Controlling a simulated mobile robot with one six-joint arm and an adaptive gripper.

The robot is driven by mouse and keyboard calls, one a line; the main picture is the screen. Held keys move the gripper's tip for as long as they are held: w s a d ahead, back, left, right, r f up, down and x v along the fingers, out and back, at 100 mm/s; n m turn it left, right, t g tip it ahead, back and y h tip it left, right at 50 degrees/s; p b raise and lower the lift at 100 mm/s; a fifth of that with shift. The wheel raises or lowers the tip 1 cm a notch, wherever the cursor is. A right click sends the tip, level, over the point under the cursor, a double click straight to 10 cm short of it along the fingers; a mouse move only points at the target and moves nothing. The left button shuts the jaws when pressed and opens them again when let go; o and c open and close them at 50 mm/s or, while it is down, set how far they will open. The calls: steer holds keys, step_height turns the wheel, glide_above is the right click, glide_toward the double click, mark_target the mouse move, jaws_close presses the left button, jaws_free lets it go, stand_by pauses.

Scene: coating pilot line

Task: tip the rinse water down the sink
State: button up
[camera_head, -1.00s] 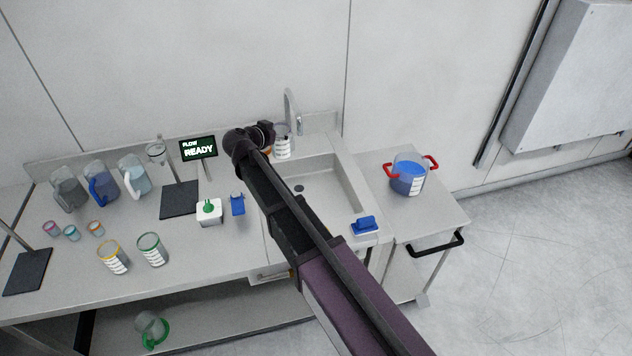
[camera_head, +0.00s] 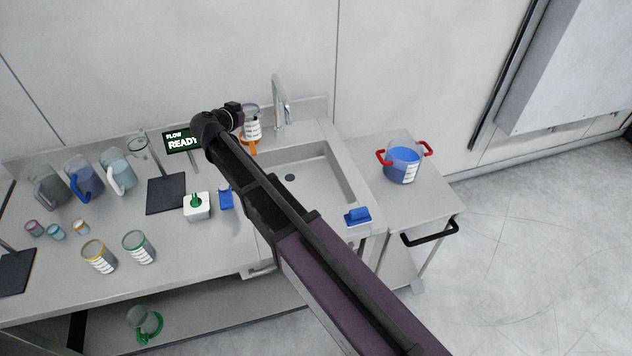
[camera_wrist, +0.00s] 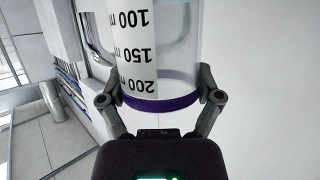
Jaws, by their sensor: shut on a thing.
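My gripper (camera_head: 240,117) is shut on a clear beaker (camera_head: 252,130) with a white scale label. In the wrist view the gripper (camera_wrist: 160,100) has a finger on each side of the beaker (camera_wrist: 182,45), at its purple band. Its printed numbers read upside down there. I cannot make out water inside it. In the head view the beaker is at the back left of the sink (camera_head: 340,170), left of the tap (camera_head: 281,108). The sink basin shows a dark drain, and my arm covers its left part.
An orange item (camera_head: 249,146) shows just below the beaker, partly hidden. A red-handled pot of blue liquid (camera_head: 404,164) stands on the right cart. Jugs, cups and a green-topped box (camera_head: 197,206) crowd the left bench.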

steer(key=s+d+f+m+h+b, duration=0.1)
steer(key=s+d+f+b, duration=0.3)
steer(key=d+f+b, duration=0.6)
steer(key=s+d+f+g+h+b, duration=0.1)
steer(key=s+d+f+b, duration=0.3)
steer(key=d+f+b, duration=0.5)
steer(key=shift+s+d+f+m+b, duration=0.35)
steer(key=shift+d+f+m+b, duration=0.05)
steer(key=shift+f+b, duration=0.95)
steer(key=shift+w+a, duration=0.1)
steer(key=shift+w, duration=0.05)
steer(key=w+a+f+n+g+h+b, duration=0.3)
steer(key=w+a+f+n+g, duration=0.1)
steer(key=n, duration=0.3)
steer(key=shift+w+a+f+g+h+b, duration=0.2)
steer(key=shift+w+a+g+h+b, duration=0.15)
steer(key=shift+w, duration=0.35)
